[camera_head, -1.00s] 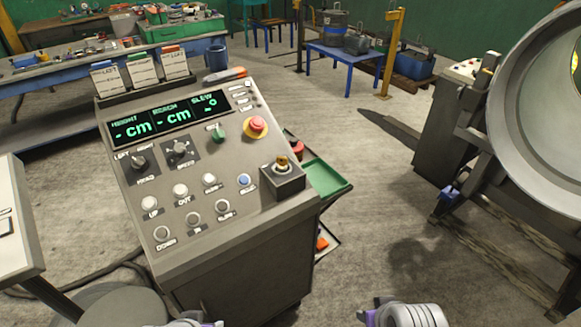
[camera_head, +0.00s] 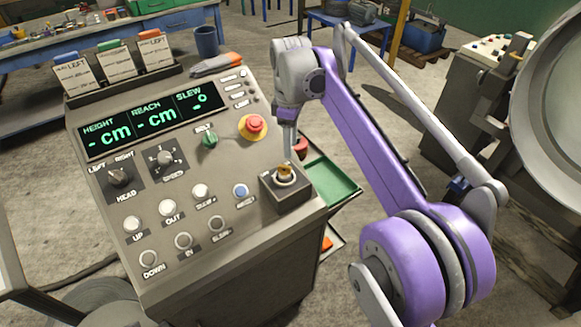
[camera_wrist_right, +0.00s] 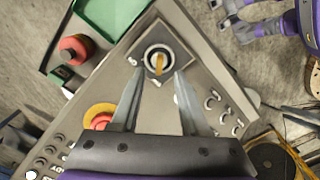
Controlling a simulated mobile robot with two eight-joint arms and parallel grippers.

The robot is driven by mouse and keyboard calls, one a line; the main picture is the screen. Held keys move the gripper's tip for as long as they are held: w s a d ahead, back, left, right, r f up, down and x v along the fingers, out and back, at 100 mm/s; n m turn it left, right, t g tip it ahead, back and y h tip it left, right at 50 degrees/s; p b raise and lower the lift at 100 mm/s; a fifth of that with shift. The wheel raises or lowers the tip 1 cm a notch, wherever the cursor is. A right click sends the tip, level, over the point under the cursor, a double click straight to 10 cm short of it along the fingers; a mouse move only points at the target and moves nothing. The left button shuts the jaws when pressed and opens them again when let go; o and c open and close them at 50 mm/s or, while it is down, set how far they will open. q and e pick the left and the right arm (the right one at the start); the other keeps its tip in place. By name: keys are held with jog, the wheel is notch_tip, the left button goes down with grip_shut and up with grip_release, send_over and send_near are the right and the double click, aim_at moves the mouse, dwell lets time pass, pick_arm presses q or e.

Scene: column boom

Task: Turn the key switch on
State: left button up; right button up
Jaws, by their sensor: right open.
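The key switch (camera_head: 286,174) is a dark square box with a round silver collar and a brass key, at the right front corner of the sloped console (camera_head: 240,262). In the right wrist view the key (camera_wrist_right: 158,64) stands upright in the picture inside the collar. My right gripper (camera_head: 289,150) hangs above the key switch, its fingers pointing down. In the right wrist view its two fingers (camera_wrist_right: 159,73) are spread, with the key between and just beyond their tips. It appears empty; contact is not visible. My left gripper is out of view.
A red emergency button (camera_head: 254,124) on yellow and a green knob (camera_head: 210,140) are close to my right gripper. A green tray (camera_head: 330,182) sticks out at the console's right side. Display screens (camera_head: 155,117), knobs and several push buttons cover the panel.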

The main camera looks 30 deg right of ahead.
aim_at(284, 170)
notch_tip(284, 170, down, 9)
jog(key=shift+f+b, duration=0.1)
jog(key=shift+b, duration=0.2)
jog(key=shift+c, duration=0.3)
grip_shut()
